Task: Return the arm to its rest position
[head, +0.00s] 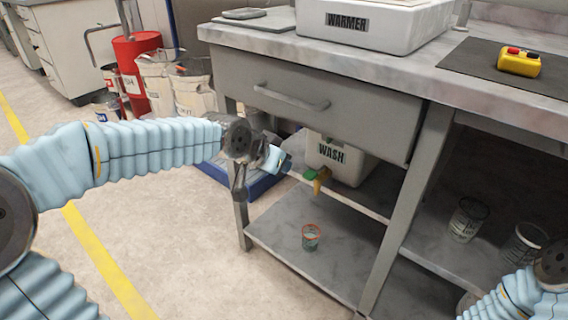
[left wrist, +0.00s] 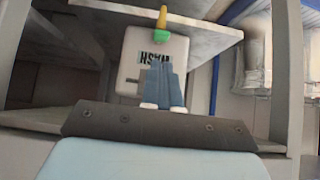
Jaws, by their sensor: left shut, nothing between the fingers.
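My left arm reaches in from the left in the head view. Its gripper (head: 284,165) is shut and empty in front of the workbench's lower bay. In the left wrist view its blue fingers (left wrist: 164,86) are together, with the white WASH container (left wrist: 137,50) behind them. That container (head: 343,160) sits on a shelf under the drawer. Its green and yellow tap (head: 319,178) is just right of the fingertips in the head view, with a small gap. Part of my right arm shows at the lower right; its gripper is out of view.
The workbench (head: 300,50) carries a white WARMER box (head: 375,25) and a yellow block with buttons (head: 519,62). A small orange-rimmed cup (head: 311,237) stands on the lower shelf. A red drum (head: 137,70) and several buckets stand behind my left arm. The floor at left is clear.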

